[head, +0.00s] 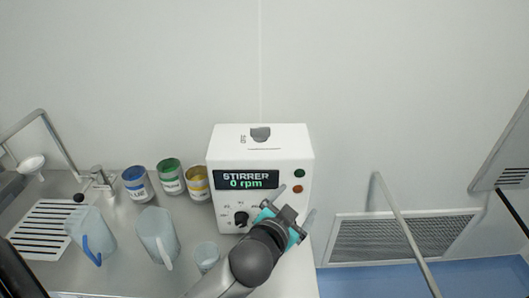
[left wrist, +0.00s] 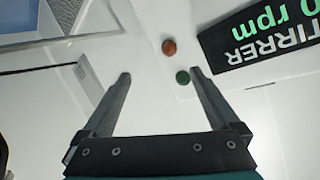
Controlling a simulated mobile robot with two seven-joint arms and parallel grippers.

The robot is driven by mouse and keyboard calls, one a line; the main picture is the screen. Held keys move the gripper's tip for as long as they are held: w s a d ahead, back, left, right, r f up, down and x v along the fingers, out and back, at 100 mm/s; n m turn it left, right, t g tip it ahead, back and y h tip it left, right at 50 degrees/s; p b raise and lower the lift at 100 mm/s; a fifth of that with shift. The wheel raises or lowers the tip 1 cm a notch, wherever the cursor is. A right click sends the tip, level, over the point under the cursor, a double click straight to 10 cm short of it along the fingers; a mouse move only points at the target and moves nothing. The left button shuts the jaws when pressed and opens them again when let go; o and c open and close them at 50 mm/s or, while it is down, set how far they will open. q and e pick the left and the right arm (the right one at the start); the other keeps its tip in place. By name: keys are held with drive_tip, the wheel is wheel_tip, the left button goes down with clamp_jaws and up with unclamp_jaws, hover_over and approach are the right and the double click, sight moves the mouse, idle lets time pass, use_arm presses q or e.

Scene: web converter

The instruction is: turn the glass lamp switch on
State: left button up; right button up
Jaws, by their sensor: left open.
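A white stirrer box (head: 259,150) stands at the back of the counter. Its dark display (head: 245,182) reads "STIRRER 0 rpm". A green button (head: 299,173) and an orange-red button (head: 297,189) sit right of the display, and a black knob (head: 241,219) sits below it. My left gripper (head: 297,202) is open in front of the box's lower right. In the left wrist view, the green button (left wrist: 183,77) shows between the open fingers (left wrist: 160,75), near the right finger, and the red button (left wrist: 169,47) is beyond. I cannot make out anything labelled as a glass lamp switch.
Blue (head: 138,184), green (head: 171,177) and yellow (head: 198,183) labelled cans stand left of the box. Two pitchers (head: 158,236) (head: 90,232) and a cup (head: 207,256) stand in front. A sink drainer (head: 42,228) is at far left. A slanted bar (head: 404,232) stands at right.

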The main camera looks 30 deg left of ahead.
use_arm(q)
drive_tip(key=w+d+r+m+t+h, duration=0.3)
drive_tip(key=d+r+m+h, duration=0.15)
drive_tip(key=r, duration=0.55)
drive_tip(key=w+d+r+m+t+h, duration=0.3)
drive_tip(key=d+r+m+h, duration=0.15)
drive_tip(key=r, duration=0.65)
drive_tip(key=s+d+r+m+g+h+p, duration=0.1)
drive_tip(key=s+d+r+m+g+h, duration=0.15)
drive_tip(key=d+m+g+h, duration=0.55)
drive_tip(key=s+d+r+m+g+h+p, duration=0.1)
drive_tip(key=s+d+r+m+g+h, duration=0.15)
drive_tip(key=m+g, duration=0.6)
drive_tip(key=y+p, duration=0.1)
drive_tip(key=y, duration=2)
approach(260, 128)
drive_tip(key=shift+m, duration=0.25)
drive_tip(key=p+x, duration=0.3)
drive_tip(key=x, duration=0.6)
drive_tip(key=shift+f, duration=0.1)
